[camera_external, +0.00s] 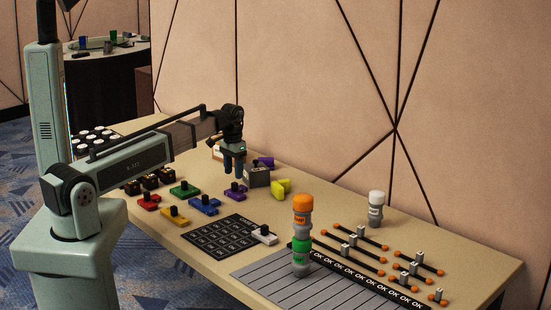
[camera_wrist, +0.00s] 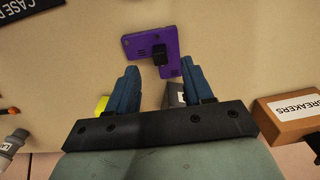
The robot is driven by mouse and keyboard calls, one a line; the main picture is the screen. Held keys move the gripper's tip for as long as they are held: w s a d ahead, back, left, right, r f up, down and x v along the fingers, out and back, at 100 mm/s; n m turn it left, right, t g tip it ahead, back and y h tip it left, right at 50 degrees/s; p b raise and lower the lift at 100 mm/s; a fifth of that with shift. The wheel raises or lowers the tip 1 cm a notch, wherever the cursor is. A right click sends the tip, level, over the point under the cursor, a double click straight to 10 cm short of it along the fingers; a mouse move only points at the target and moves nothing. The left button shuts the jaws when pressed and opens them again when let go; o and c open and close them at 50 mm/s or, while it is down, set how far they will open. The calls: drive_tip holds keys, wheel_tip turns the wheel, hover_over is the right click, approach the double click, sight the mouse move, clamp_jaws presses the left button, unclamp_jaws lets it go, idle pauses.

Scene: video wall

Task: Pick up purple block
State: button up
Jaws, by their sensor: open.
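The purple block (camera_external: 236,191) is a flat piece with a black knob on the table, behind the blue block. In the wrist view the purple block (camera_wrist: 138,46) lies just beyond my fingertips, slightly tilted, with its black knob near the gap between them. My gripper (camera_external: 234,170) is above the table, near the purple block and beside a grey box. In the wrist view my gripper (camera_wrist: 159,65) shows two blue fingers spread apart with nothing held between them. A second purple object (camera_external: 264,162) lies behind the grey box.
The grey box (camera_external: 257,176) and a yellow piece (camera_external: 281,187) are close on the right. Blue (camera_external: 204,206), green (camera_external: 185,189), red (camera_external: 149,202) and yellow (camera_external: 174,216) knobbed blocks lie left. A breakers box (camera_wrist: 290,112) is at right in the wrist view.

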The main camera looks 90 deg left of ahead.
sight(235, 183)
drive_tip(key=shift+w+a+f, duration=0.1)
drive_tip(key=shift+a+f, duration=0.05)
drive_tip(key=shift+f, duration=1.3)
drive_tip(key=shift+w+a+f, duration=0.1)
drive_tip(key=shift+f, duration=1.3)
clamp_jaws()
